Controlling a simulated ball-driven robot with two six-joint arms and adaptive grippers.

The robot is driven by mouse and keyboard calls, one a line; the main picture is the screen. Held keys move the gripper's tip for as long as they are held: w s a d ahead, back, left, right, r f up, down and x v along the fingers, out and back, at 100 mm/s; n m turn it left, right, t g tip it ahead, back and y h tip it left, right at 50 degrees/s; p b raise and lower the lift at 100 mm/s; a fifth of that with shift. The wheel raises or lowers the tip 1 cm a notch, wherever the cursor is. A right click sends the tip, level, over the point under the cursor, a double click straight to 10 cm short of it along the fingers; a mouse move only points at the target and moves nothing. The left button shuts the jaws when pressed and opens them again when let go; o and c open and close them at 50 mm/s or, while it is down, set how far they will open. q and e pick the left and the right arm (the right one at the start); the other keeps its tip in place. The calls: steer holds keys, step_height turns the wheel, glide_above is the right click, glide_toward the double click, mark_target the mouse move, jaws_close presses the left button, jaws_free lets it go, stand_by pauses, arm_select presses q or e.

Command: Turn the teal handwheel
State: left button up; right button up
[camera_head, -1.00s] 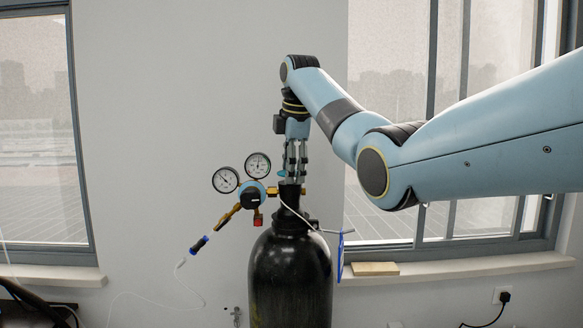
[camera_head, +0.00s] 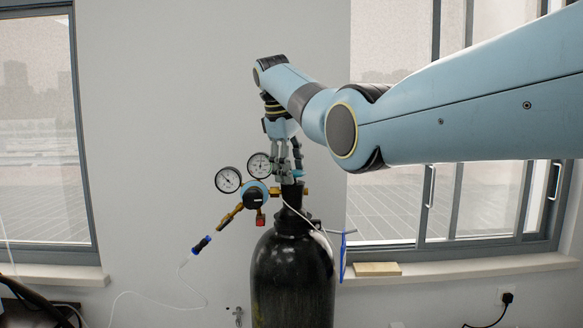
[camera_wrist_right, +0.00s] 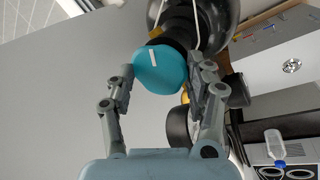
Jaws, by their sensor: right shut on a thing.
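The teal handwheel (camera_wrist_right: 158,70) is a round cap with a white stripe, on top of the black gas cylinder (camera_head: 292,275). In the head view only a small teal part (camera_head: 298,174) shows at the right of my fingers. My right gripper (camera_head: 286,175) points down over the cylinder's valve and is shut on the handwheel. In the right wrist view its two fingers (camera_wrist_right: 164,76) lie on either side of the wheel. The fingers hide most of the wheel in the head view. My left gripper is in neither view.
Two round gauges (camera_head: 228,180) and a regulator (camera_head: 254,194) with a brass fitting sit just left of the valve. A white hose (camera_head: 180,275) hangs from the blue connector (camera_head: 201,245). A window stands behind at right.

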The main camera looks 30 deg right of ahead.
steer(key=shift+w+r+m, duration=0.1)
steer(key=shift+m, duration=0.5)
steer(key=o, duration=1.2)
steer(key=shift+d, duration=0.1)
steer(key=shift+c, duration=0.2)
steer(key=w+v, duration=0.1)
steer(key=v, duration=1)
steer(key=shift+s+r, duration=0.3)
steer(key=shift+r, duration=0.1)
